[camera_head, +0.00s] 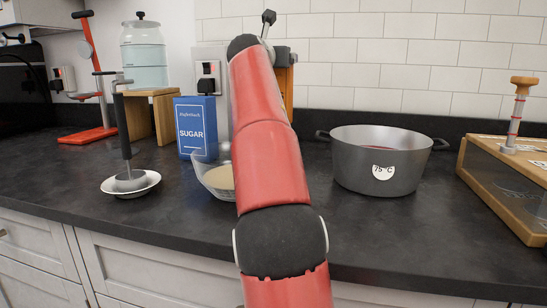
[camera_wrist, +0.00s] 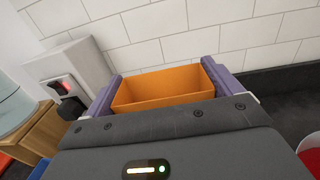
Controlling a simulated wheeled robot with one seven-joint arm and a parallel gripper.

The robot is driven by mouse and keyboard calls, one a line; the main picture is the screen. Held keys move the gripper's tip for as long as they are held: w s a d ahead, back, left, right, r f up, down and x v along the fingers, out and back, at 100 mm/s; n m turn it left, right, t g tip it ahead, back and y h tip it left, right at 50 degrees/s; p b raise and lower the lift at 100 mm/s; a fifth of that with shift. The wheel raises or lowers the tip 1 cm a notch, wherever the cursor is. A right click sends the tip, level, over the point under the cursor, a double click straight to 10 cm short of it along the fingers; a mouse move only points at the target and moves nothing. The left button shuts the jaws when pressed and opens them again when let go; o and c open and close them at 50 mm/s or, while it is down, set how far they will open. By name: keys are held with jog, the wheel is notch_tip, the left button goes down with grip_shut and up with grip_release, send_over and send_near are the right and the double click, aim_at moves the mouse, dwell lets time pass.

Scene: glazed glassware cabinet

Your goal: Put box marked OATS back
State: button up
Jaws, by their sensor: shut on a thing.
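My gripper (camera_wrist: 166,78) has its two purple fingers on either side of an orange box (camera_wrist: 165,100) in the wrist view. It is shut on this box, in front of the tiled wall. The box's top looks open and its inside looks empty. No OATS marking shows on the visible faces. In the head view my red arm hides most of the gripper, and only a strip of the orange-brown box (camera_head: 288,90) shows to the right of the arm. Whether the box touches the counter is hidden.
A blue SUGAR box (camera_head: 197,130) stands left of my arm, behind a glass bowl (camera_head: 213,180) partly hidden by it. A grey pot (camera_head: 380,160) marked 75 °C stands right. A white dish (camera_head: 115,190), wooden stand (camera_head: 165,115) and wood-framed case (camera_head: 505,190) also occupy the counter.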

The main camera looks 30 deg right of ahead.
jog(key=shift+f+b, duration=0.8)
jog(key=shift+f, duration=4.1)
jog(key=o, duration=1.2)
jog(key=shift+f+b, duration=0.2)
jog(key=shift+b, duration=0.15)
jog(key=shift+f+b+v, duration=0.2)
jog(key=shift+b+v, duration=1.4)
jog(key=shift+v, duration=2.3)
